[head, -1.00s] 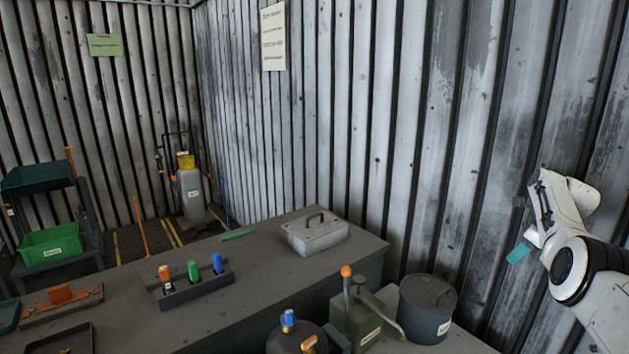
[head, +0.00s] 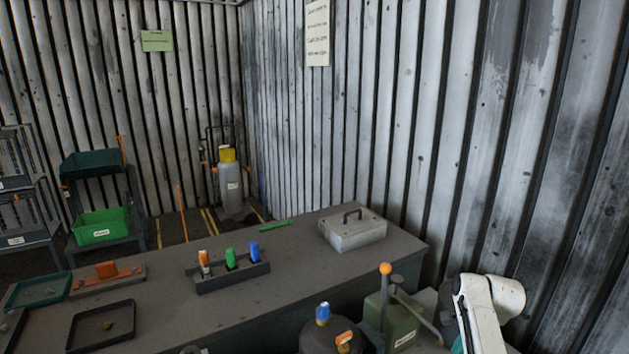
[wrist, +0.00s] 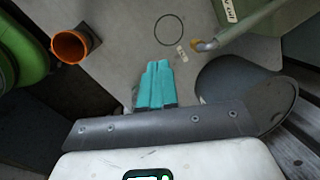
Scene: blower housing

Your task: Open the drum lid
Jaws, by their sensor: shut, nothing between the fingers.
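The drum (wrist: 228,88) is a dark grey cylinder at the right of the wrist view. Its round lid (wrist: 275,102) faces right there and looks closed, with its lower part hidden behind the grey bracket of my gripper. My gripper (wrist: 157,66) has teal fingers, pressed together and empty, pointing down over a grey surface to the left of the drum and apart from it. In the head view my white arm is at the lower right, in front of where the drum stands, and the drum is hidden there.
A green pump box (head: 400,318) with an orange-knobbed lever stands close by; its spout (wrist: 210,45) reaches near the drum. An orange cup-like part (wrist: 72,46) is left of my fingers. A grey toolbox (head: 353,232) sits on the bench. The corrugated wall is close on the right.

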